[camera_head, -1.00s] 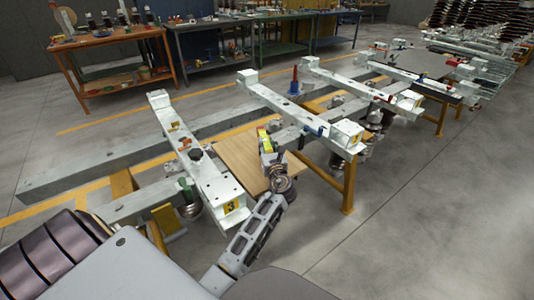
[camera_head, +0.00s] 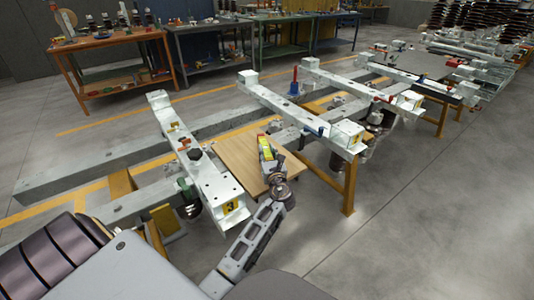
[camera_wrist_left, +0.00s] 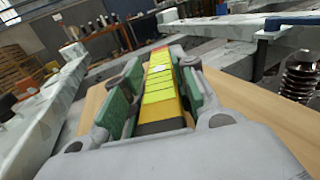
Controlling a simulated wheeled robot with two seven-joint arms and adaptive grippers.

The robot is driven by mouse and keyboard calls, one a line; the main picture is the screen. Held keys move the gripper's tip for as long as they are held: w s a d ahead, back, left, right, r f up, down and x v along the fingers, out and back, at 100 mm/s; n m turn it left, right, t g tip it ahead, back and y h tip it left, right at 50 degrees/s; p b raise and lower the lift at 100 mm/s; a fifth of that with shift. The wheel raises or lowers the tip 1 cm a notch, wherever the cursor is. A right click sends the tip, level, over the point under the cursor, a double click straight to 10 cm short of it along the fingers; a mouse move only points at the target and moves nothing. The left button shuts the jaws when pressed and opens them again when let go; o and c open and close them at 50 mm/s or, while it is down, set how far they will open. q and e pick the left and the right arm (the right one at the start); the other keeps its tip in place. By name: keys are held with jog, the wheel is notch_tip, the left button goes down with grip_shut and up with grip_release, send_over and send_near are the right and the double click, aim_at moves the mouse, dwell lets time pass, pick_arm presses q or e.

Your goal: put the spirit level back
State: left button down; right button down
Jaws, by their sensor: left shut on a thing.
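The spirit level (camera_head: 266,148) is a short yellow bar with a dark near end and a reddish far end. My left gripper (camera_head: 269,160) is shut on it, and in the left wrist view the level (camera_wrist_left: 162,88) lies lengthwise between the green-padded fingers (camera_wrist_left: 160,105). In the head view the level and gripper are over the wooden board (camera_head: 237,160). I cannot tell whether the level touches the board. My right gripper is not in view.
A white crossbeam (camera_head: 203,172) marked 3 lies left of the board. Another white crossbeam (camera_head: 290,108) lies to its right. A blue-and-red tool (camera_head: 294,82) stands behind that beam. Workbenches (camera_head: 112,42) line the back, and the floor (camera_head: 420,210) at right is clear.

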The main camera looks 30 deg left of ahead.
pick_arm(q)
jog(key=shift+f, duration=0.15)
jog(key=shift+f, duration=0.2)
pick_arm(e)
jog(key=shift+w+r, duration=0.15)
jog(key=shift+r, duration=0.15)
pick_arm(q)
jog(key=shift+f, duration=0.15)
jog(key=c, duration=1.4)
grip_release()
jog(key=shift+f, duration=0.1)
jog(key=shift+o, duration=1.3)
jog(key=shift+f, duration=0.1)
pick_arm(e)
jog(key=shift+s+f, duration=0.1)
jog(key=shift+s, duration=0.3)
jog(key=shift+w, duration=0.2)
